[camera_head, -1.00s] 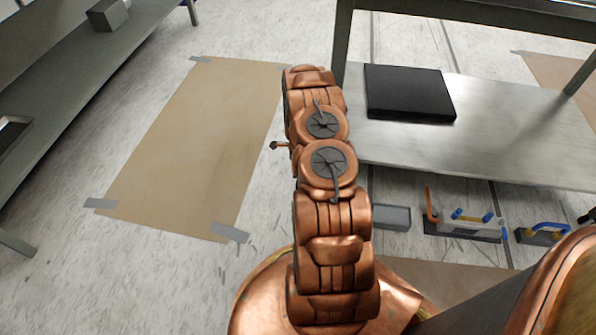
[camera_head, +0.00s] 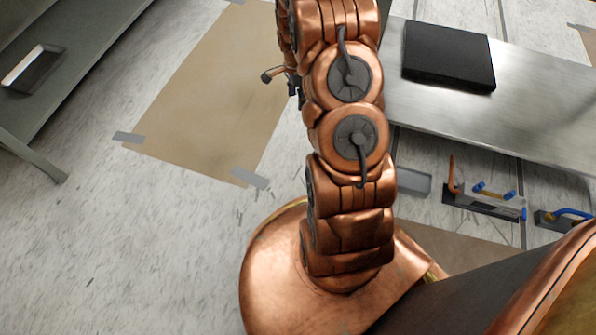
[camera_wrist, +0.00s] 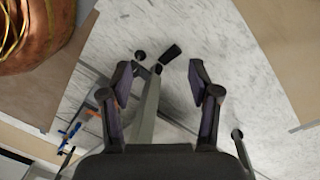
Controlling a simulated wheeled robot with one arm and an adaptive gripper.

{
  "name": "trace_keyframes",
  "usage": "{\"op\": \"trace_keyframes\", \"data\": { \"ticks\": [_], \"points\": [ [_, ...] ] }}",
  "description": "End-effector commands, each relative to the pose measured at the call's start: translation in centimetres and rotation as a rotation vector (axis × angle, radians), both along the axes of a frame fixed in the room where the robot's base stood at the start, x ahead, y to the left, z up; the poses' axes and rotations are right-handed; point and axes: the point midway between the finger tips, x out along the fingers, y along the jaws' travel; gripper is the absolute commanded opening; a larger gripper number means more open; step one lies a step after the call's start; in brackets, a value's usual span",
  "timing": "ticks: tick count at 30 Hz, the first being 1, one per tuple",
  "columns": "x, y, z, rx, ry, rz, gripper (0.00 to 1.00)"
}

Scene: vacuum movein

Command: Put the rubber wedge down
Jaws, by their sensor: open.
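A small black block (camera_wrist: 171,52), which looks like the rubber wedge, lies on the pale floor in the wrist view. It is just beyond my fingertips and close to the dark feet of a grey-green leg (camera_wrist: 146,112). My gripper (camera_wrist: 160,72) is open, its two dark fingers spread, with nothing held between them. The leg shows between the fingers, below the block. I cannot tell the exact height of my fingers above the floor.
A metal shelf (camera_head: 450,105) with a black slab (camera_head: 449,55) stands right of my arm in the head view. Clamp-like tools (camera_head: 485,200) and a grey tray (camera_head: 413,182) are on the floor below. A taped brown sheet (camera_head: 205,95) and a grey bench (camera_head: 75,60) are left.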

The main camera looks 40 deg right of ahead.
Motion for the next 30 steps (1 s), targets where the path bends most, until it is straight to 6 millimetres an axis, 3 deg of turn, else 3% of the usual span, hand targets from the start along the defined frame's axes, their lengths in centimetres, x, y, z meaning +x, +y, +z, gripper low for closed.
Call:
{"op": "trace_keyframes", "data": {
  "ticks": [3,14,21,30],
  "points": [
    [-0.8,2.7,3.4,0.014,0.007,0.134,0.62],
    [-5.6,10.4,12.0,0.075,0.038,0.545,0.62],
    [-10.2,15.1,16.6,0.124,0.057,0.820,0.62],
    [-17.5,20.0,21.0,0.193,0.081,1.164,0.62]
  ]
}}
